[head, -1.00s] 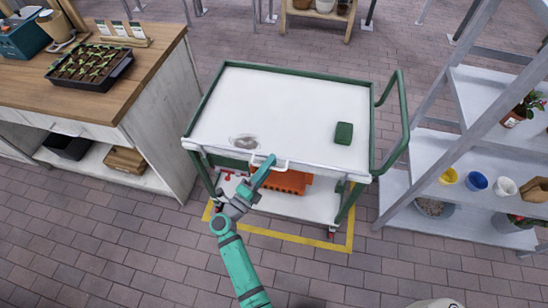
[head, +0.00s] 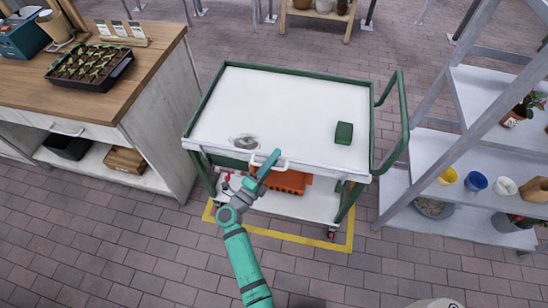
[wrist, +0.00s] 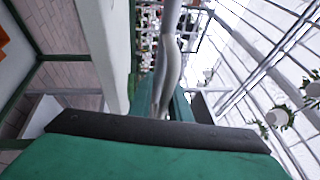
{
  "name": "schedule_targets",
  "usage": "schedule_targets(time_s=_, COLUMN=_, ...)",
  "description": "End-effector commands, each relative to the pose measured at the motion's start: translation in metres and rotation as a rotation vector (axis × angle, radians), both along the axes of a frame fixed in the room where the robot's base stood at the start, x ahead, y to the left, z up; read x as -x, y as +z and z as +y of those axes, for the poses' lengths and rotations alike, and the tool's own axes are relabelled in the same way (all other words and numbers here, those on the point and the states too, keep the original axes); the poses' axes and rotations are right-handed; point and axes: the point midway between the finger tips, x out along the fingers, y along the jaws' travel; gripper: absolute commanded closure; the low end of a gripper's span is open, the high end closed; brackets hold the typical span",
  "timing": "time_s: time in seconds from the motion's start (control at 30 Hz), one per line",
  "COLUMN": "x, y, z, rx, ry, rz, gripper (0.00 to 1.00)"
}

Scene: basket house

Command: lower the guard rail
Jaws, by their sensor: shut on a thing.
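The guard rail (head: 325,172) is a white bar along the near edge of the cart's white top (head: 285,105). It spans the cart's width and appears raised, covering the top's front edge. A small handle (head: 284,165) sticks out at its middle. My gripper (head: 274,157), teal, reaches the handle from the front left and is shut on it. In the wrist view the pale handle bar (wrist: 169,58) runs down between my fingers, and the rail (wrist: 108,55) lies left of it. The fingertips are partly hidden there.
An orange crate (head: 290,182) sits on the lower shelf. A wooden bench (head: 150,50) stands left and a grey shelf rack (head: 430,150) right. The paved floor in front is clear.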

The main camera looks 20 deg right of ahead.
Motion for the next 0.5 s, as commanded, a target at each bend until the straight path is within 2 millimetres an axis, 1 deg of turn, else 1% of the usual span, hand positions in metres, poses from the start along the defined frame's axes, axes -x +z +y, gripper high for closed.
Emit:
schedule_targets(time_s=0.1, x=0.0, y=-0.018, z=0.0, rx=0.001, ry=-0.001, rz=0.002, gripper=1.0)
schedule_targets(time_s=0.2, x=0.0, y=-0.029, z=0.0, rx=0.002, ry=-0.001, rz=0.002, gripper=1.0)
schedule_targets(time_s=0.3, x=0.0, y=-0.034, z=0.0, rx=0.001, ry=0.001, rz=0.002, gripper=1.0)
schedule_targets(time_s=0.5, x=0.001, y=-0.034, z=0.001, rx=0.0, ry=0.002, rz=0.002, gripper=1.0)
